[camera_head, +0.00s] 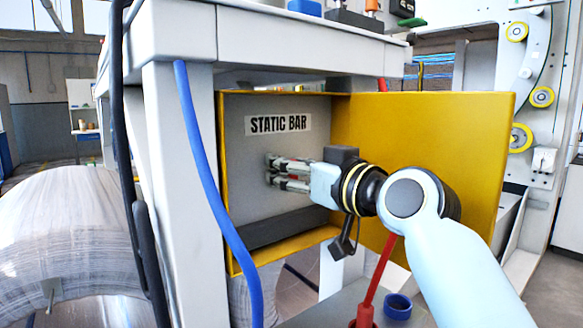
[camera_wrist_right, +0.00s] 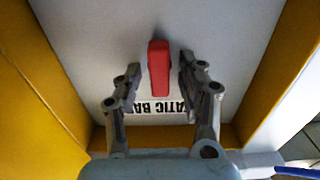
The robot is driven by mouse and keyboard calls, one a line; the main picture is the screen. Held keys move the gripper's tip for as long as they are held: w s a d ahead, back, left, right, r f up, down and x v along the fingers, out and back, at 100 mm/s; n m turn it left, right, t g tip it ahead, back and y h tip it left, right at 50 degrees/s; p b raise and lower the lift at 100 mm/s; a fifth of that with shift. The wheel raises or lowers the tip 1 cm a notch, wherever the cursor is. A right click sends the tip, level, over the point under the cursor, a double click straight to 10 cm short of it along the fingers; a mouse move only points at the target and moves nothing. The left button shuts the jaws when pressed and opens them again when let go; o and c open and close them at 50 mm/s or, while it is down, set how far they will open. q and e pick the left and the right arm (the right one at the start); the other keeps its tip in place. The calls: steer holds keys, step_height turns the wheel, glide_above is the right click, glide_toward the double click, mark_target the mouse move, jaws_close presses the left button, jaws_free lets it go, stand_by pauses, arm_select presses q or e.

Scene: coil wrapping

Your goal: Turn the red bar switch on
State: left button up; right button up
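The red bar switch (camera_wrist_right: 159,68) stands on the grey panel, upright in the right wrist view. My right gripper (camera_head: 268,170) reaches into the box in the head view, below the STATIC BAR label (camera_head: 278,124). In the right wrist view its two fingers (camera_wrist_right: 159,82) stand on either side of the switch, open, with a narrow gap on each side. In the head view the fingers mostly hide the switch. My left gripper is not in view.
The yellow box has a yellow door (camera_head: 430,150) standing open to the right, behind my right arm. A blue cable (camera_head: 205,150) hangs in front of the left post. A large wrapped coil (camera_head: 65,240) lies at the left. A blue cup (camera_head: 398,306) stands below.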

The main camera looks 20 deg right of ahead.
jaws_close()
